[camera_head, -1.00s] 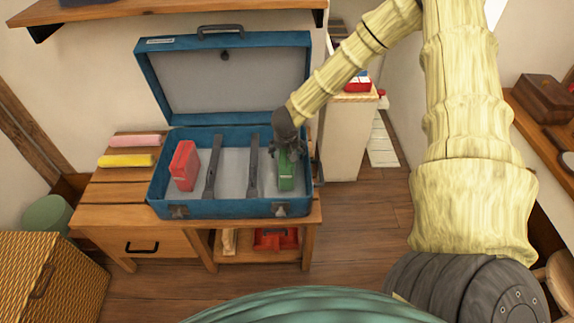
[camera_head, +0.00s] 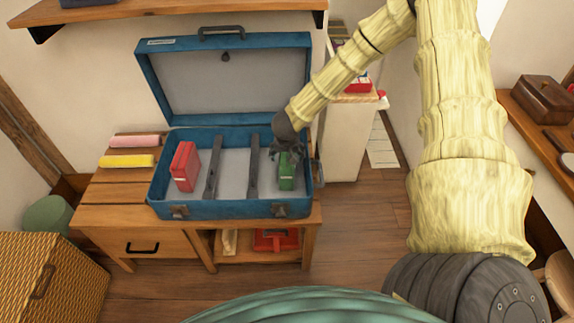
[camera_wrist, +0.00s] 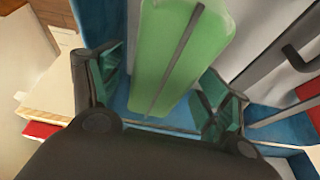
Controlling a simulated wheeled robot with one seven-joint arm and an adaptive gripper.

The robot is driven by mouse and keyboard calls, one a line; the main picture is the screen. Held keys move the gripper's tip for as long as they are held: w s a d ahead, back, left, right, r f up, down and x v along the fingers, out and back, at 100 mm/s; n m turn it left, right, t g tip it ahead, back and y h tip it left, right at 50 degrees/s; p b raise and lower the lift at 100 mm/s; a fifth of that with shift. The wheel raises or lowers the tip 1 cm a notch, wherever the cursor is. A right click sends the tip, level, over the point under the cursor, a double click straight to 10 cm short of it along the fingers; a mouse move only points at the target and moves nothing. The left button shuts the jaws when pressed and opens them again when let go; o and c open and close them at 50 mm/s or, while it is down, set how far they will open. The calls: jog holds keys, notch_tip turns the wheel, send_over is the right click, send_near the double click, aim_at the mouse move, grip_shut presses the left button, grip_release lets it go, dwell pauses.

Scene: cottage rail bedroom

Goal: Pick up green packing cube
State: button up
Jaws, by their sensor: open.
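The green packing cube (camera_head: 286,172) stands in the right end of the open blue suitcase (camera_head: 228,209). My gripper (camera_head: 287,150) is over the cube's back end, inside the suitcase's right side. In the wrist view the green packing cube (camera_wrist: 178,50) lies between the two spread fingers of my gripper (camera_wrist: 160,100). The fingers are open, one on each side of the cube. I cannot tell whether either finger touches it. In the head view my gripper hides the cube's far top part.
A red packing cube (camera_head: 184,166) stands in the suitcase's left end. Two dark straps (camera_head: 253,168) cross the suitcase floor. The raised lid (camera_head: 222,80) stands behind. Pink (camera_head: 135,141) and yellow (camera_head: 126,161) rolls lie on the wooden bench (camera_head: 100,190) to the left.

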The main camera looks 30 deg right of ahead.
jog(key=shift+f, duration=0.1)
jog(key=shift+c, duration=0.2)
grip_shut()
dwell(0.4)
